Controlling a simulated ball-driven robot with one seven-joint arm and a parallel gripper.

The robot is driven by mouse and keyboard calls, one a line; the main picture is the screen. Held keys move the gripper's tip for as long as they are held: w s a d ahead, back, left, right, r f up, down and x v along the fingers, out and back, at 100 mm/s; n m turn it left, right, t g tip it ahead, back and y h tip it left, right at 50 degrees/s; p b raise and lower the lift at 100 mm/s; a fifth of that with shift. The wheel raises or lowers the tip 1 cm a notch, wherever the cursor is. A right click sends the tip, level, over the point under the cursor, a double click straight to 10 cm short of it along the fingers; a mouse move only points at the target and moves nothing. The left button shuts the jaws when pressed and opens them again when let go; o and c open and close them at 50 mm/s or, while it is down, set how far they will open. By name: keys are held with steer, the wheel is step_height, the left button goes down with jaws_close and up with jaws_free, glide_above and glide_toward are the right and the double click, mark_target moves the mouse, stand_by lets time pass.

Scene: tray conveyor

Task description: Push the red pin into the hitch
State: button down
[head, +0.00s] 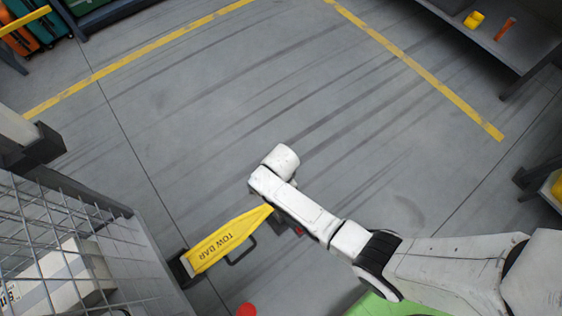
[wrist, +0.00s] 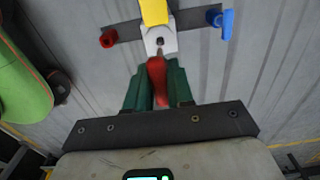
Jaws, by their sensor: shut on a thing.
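The red pin (wrist: 157,72) is between the green fingers of my gripper (wrist: 157,90) in the wrist view. My gripper is shut on it. The pin's narrow end points at the pale grey hitch (wrist: 168,43) at the end of a yellow bar. A dark hole shows in the hitch, at the pin's end; I cannot tell whether the tip is inside. In the head view the yellow tow bar (head: 225,240) runs up to my arm, which hides the hitch. A small bit of red shows beside my arm there.
A dark crossbar (wrist: 195,19) carries a red knob (wrist: 108,39) at left and a blue handle (wrist: 228,24) at right. A wire cage (head: 60,240) with a box stands left of the tow bar. The floor beyond is clear. A shelf (head: 500,40) is at top right.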

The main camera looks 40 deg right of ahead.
steer(key=shift+f+b, duration=0.75)
steer(key=shift+f, duration=0.45)
steer(key=shift+f+b, duration=2)
steer(key=shift+f, duration=0.8)
stand_by(1.1)
steer(key=c, duration=0.9)
jaws_free()
step_height(320, 180, up, 11)
steer(key=p, duration=0.4)
steer(key=shift+f, duration=0.1)
